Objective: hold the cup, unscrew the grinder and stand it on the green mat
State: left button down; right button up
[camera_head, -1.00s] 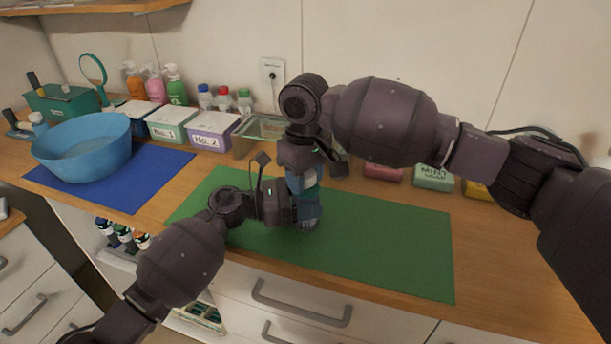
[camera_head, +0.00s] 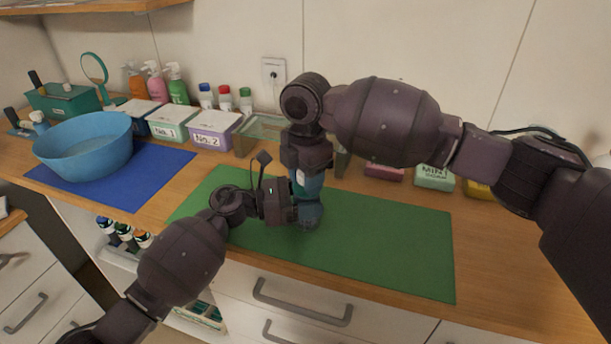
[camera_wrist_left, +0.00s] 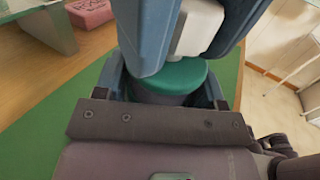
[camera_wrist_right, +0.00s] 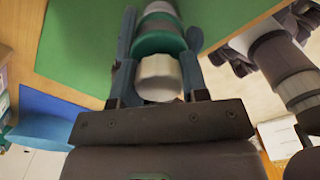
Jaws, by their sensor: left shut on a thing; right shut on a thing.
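The grinder has a white body (camera_wrist_right: 158,78) and a green collar, seen in the right wrist view. It stands upright on the grey cup (camera_wrist_left: 165,98), directly above it. My left gripper (camera_head: 308,214) is shut around the cup from the left, low over the green mat (camera_head: 385,240). My right gripper (camera_head: 308,184) comes from above and is shut on the white part of the grinder; its fingers also show in the left wrist view (camera_wrist_left: 190,35). In the head view the fingers hide most of both parts. I cannot tell whether the thread is still engaged.
A blue bowl (camera_head: 84,148) stands on a blue mat (camera_head: 150,185) at the left. Labelled boxes (camera_head: 213,130), bottles and a glass container line the back. Soap bars (camera_head: 433,177) lie behind the mat at right. The mat's right half is clear.

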jog(key=shift+n, duration=1.3)
jog(key=o, duration=1)
jog(key=shift+r, duration=0.1)
